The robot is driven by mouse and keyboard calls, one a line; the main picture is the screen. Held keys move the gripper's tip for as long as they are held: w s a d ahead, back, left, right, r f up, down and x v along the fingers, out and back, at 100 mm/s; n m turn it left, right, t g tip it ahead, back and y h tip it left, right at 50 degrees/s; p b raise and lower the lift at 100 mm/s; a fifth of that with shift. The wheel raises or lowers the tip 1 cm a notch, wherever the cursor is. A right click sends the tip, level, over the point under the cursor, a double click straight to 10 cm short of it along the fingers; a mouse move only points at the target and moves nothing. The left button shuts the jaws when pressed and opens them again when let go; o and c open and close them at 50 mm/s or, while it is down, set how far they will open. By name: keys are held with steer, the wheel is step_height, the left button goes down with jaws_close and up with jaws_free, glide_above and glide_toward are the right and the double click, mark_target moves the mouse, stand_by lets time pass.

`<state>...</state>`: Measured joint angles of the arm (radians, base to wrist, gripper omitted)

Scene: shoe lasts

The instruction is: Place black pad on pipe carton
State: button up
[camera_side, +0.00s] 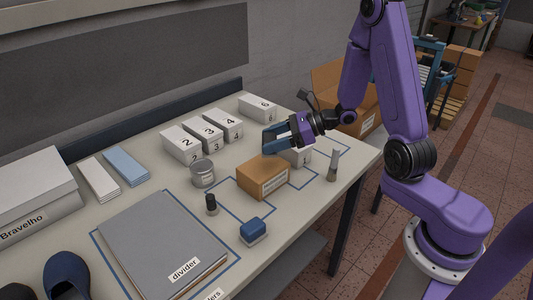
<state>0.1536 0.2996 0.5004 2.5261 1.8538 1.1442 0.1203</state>
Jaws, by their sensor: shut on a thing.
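The brown carton (263,177) with a white label stands closed on the table, right of the middle; it is the only small brown carton on the table. My gripper (268,140) is just above and behind it in the picture, its blue fingers pointing left. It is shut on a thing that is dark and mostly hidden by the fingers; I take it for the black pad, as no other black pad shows. The held thing appears apart from the carton, though the gap is hard to judge.
A grey divider folder (160,245) lies in front.

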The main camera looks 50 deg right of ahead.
steer(key=shift+w+f, duration=1)
steer(key=shift+f, duration=0.25)
steer(key=shift+w+f, duration=0.2)
steer(key=shift+f, duration=1.5)
steer(key=shift+f, duration=0.2)
steer(key=o, duration=1.1)
steer(key=shift+r, duration=0.1)
